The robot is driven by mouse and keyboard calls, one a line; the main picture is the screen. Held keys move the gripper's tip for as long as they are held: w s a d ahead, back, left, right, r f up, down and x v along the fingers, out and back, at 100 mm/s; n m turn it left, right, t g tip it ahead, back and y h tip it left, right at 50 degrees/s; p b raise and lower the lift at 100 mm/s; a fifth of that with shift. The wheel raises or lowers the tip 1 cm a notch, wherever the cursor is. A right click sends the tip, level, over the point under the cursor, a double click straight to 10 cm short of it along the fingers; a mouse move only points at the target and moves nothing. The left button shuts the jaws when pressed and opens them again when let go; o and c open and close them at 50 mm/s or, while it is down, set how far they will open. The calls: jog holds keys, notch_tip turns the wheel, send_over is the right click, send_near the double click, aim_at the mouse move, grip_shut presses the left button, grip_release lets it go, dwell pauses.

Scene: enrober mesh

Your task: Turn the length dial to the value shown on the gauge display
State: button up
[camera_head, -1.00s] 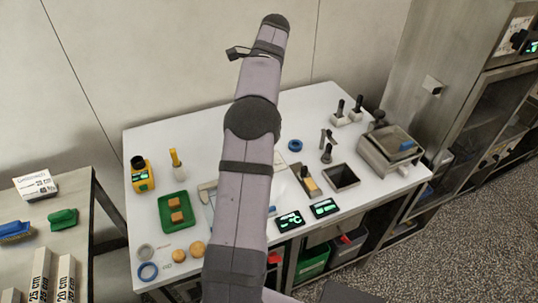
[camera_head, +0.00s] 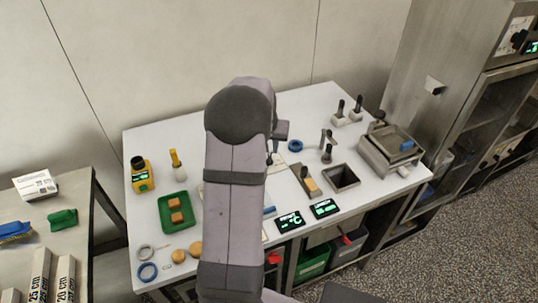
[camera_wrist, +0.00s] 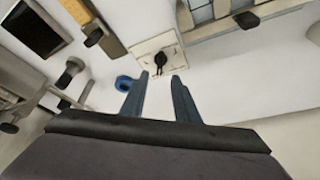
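The length dial, a black knob (camera_wrist: 160,61) on a pale square plate (camera_wrist: 141,46), lies just beyond my fingertips in the wrist view. My gripper (camera_wrist: 161,77) is open, its two blue-grey fingers apart with nothing between them. The knob appears roughly centred between the tips; I cannot tell the remaining distance. The plate (camera_head: 279,160) is partly hidden by my arm in the head view. Two black displays with green characters, one at left (camera_head: 290,221) and one at right (camera_head: 325,208), lie at the front table edge. Their readings, and which is the gauge, are too small to tell.
A blue ring (camera_wrist: 123,83) lies near my left finger. A wooden block tool (camera_head: 308,183), a dark open tray (camera_head: 341,177) and upright black-handled tools (camera_head: 327,153) stand to the right. A green tray (camera_head: 164,207) and a yellow device (camera_head: 142,180) are left.

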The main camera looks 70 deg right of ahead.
jog(key=shift+n, duration=0.3)
jog(key=shift+f, duration=0.15)
jog(key=shift+p+x, duration=1.35)
jog(key=shift+x, duration=2.2)
grip_shut()
